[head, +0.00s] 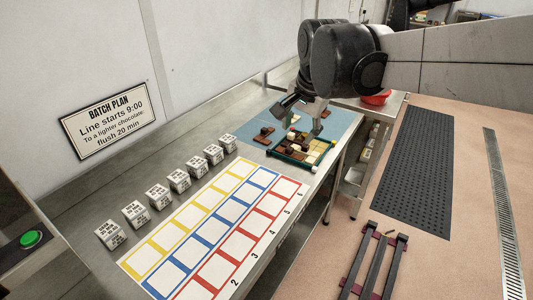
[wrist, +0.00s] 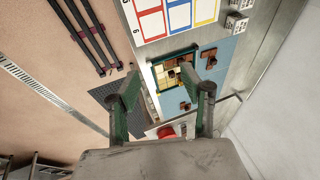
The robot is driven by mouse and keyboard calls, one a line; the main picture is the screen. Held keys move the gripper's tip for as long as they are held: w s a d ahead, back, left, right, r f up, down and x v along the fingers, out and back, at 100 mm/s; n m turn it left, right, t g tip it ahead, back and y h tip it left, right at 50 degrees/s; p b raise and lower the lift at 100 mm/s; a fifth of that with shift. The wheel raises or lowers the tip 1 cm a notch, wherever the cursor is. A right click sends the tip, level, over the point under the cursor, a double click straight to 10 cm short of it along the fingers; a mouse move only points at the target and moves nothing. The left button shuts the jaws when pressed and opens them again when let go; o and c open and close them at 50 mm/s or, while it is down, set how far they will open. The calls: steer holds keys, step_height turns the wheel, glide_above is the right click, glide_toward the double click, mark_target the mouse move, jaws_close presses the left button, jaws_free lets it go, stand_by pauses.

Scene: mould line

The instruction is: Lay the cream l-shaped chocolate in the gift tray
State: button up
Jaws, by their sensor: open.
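The gift tray (head: 287,157) has a dark green rim and sits on a blue mat. It holds brown and cream pieces fitted side by side; it also shows in the wrist view (wrist: 174,54). Cream pieces (head: 316,147) lie on its right side in the head view, and cream shows in the wrist view (wrist: 161,73). I cannot tell their separate outlines or which is L-shaped. My gripper (head: 301,119) is above the tray area, partly covering it in the head view. In the wrist view its fingers (wrist: 158,78) are wide apart with nothing held between them.
Loose brown pieces (head: 264,134) lie on the blue mat (head: 257,147) beside the tray. A row of white labelled blocks (head: 159,195) stands left of a colour-boxed sheet (head: 213,230). A red bowl (head: 375,98) is beyond the tray. The bench's front edge is close to the tray.

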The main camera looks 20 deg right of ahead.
steer(key=s+a+f+n+t, duration=0.1)
steer(key=s+a+f+n, duration=0.1)
steer(key=s+n, duration=0.3)
steer(key=s+a+f+n+t, duration=0.1)
steer(key=s+a+f+n, duration=0.2)
steer(key=s, duration=0.8)
steer(key=f+n, duration=0.1)
steer(key=n, duration=0.1)
steer(key=shift+a+f+n+t, duration=0.2)
steer(key=shift+n+t, duration=0.1)
steer(key=shift+t, duration=0.1)
